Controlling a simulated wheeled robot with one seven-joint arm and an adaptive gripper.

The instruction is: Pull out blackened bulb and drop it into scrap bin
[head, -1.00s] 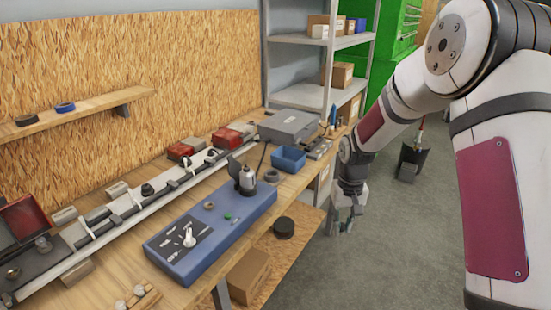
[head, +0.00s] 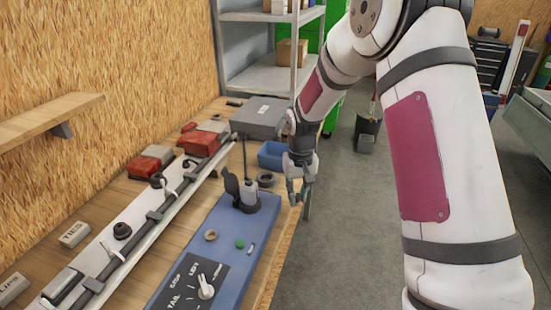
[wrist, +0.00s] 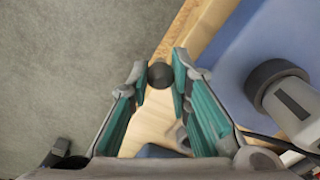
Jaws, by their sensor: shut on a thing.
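My gripper (head: 299,198) is off the bench's right edge, beside the blue control box (head: 215,230). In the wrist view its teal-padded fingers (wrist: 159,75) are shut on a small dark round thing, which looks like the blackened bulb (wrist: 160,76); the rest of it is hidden. In the head view the bulb is too small to make out. A blue open tray (head: 272,150) stands on the bench behind the gripper. A black bucket (head: 367,135) stands on the floor further back. I cannot tell which is the scrap bin.
A grey plug with a raised dark cap (head: 247,195) stands on the control box; the plug is close in the wrist view (wrist: 290,102). Grey floor (head: 335,250) is clear on the right.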

